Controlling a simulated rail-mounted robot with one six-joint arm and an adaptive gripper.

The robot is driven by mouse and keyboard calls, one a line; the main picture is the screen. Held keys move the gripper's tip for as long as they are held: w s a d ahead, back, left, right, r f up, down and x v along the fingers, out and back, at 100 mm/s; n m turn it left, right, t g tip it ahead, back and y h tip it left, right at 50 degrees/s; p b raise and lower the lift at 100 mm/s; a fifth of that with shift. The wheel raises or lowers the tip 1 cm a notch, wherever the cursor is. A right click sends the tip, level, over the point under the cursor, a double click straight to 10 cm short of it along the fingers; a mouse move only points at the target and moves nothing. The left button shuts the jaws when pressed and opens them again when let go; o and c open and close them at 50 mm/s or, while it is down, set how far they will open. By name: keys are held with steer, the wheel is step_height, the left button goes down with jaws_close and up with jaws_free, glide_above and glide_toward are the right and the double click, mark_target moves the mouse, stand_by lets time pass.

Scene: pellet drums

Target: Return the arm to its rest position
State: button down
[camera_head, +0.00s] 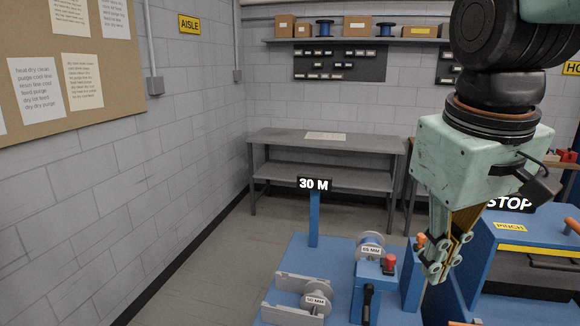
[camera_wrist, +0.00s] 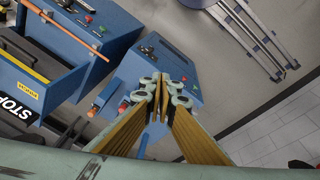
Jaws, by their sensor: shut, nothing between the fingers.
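My gripper (camera_head: 436,268) hangs from my arm at the right of the head view, pointing down with its fingers together. Nothing shows between the fingertips. In the wrist view my gripper (camera_wrist: 160,84) is shut in the middle of the picture, its tips in front of a blue machine. In the head view it hangs in front of the gap between the blue bench (camera_head: 300,262) with the 30 M sign and the blue machine (camera_head: 535,236) with the PINCH label. I cannot tell its exact height above them.
The bench carries a 65 MM spool (camera_head: 370,246), a 50 MM spool (camera_head: 316,302), a red button (camera_head: 389,262) and a black lever (camera_head: 367,300). A grey table (camera_head: 325,145) stands at the back wall. The floor (camera_head: 220,270) at left is clear.

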steer(key=s+a+f+m+t+b, duration=0.1)
steer(key=s+f, duration=0.4)
steer(key=s, duration=0.7)
steer(key=shift+s+f+m+t+y+b, duration=0.2)
steer(key=shift+m+t+y+b, duration=0.15)
steer(key=shift+m+b, duration=0.6)
